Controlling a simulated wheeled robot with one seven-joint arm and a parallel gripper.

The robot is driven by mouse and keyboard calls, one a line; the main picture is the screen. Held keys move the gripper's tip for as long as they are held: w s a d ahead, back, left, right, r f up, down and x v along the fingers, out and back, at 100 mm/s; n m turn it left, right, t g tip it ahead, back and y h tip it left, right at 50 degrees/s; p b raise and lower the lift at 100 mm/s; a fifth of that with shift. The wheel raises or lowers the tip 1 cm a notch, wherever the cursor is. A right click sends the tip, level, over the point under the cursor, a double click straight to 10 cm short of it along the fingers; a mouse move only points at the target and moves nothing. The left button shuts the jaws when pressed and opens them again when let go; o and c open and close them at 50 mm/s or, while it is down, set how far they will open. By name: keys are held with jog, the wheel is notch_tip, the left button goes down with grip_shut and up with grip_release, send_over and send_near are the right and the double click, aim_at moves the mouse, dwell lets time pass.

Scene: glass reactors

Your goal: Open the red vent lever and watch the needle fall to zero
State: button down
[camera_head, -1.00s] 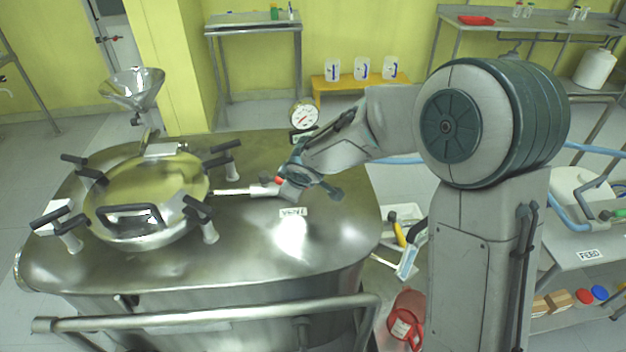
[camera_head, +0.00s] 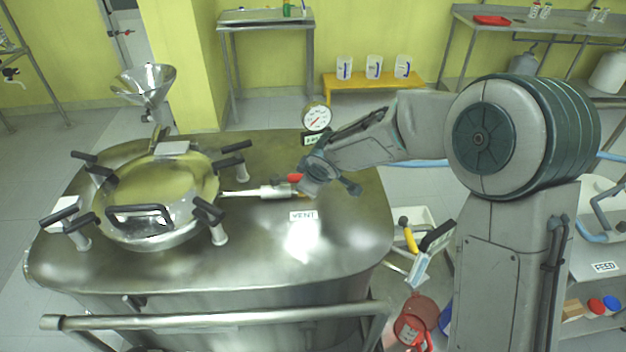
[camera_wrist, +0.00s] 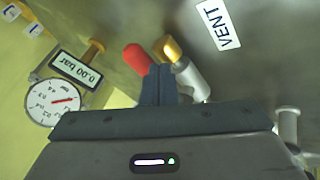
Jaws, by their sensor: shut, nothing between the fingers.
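The red vent lever (camera_head: 295,178) is at the end of the pale valve pipe on the steel vessel lid, behind the VENT label (camera_head: 303,215). In the wrist view the red lever (camera_wrist: 138,58) is left of my gripper's fingertips (camera_wrist: 160,70), beside a brass fitting (camera_wrist: 168,48). My gripper (camera_head: 303,187) is shut and empty, close against the lever; I cannot tell whether they touch. The round gauge (camera_head: 317,118) stands behind. In the wrist view the gauge (camera_wrist: 55,101) has a red needle, and its display (camera_wrist: 76,69) reads 0.00 bar.
The round hatch (camera_head: 155,200) with several black-handled clamps is left on the lid. A metal funnel (camera_head: 145,85) stands behind it. A rail (camera_head: 210,319) runs along the vessel's front. A red jug (camera_head: 414,320) is low on the right.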

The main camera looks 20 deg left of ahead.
jog(key=w+d+p+v, duration=0.1)
jog(key=p+v, duration=0.7)
jog(key=v, duration=0.1)
jog(key=shift+d+r, duration=0.45)
jog(key=shift+w, duration=0.15)
jog(key=s+d+r+m+h, duration=0.2)
jog(key=s+d+r+m, duration=0.15)
jog(key=d, duration=0.75)
jog(key=s+d+r+m+h, duration=0.25)
jog(key=d+r+m, duration=0.25)
jog(key=d, duration=0.6)
jog(key=s+d+r+m+g, duration=0.1)
jog(key=s+d+m, duration=0.3)
jog(key=s, duration=0.3)
jog(key=s+d+r+m, duration=0.2)
jog(key=s+d+m, duration=0.2)
jog(key=s, duration=0.4)
jog(key=shift+s+d+g, duration=0.25)
jog(key=shift+d+g, duration=0.15)
jog(key=shift+d, duration=0.1)
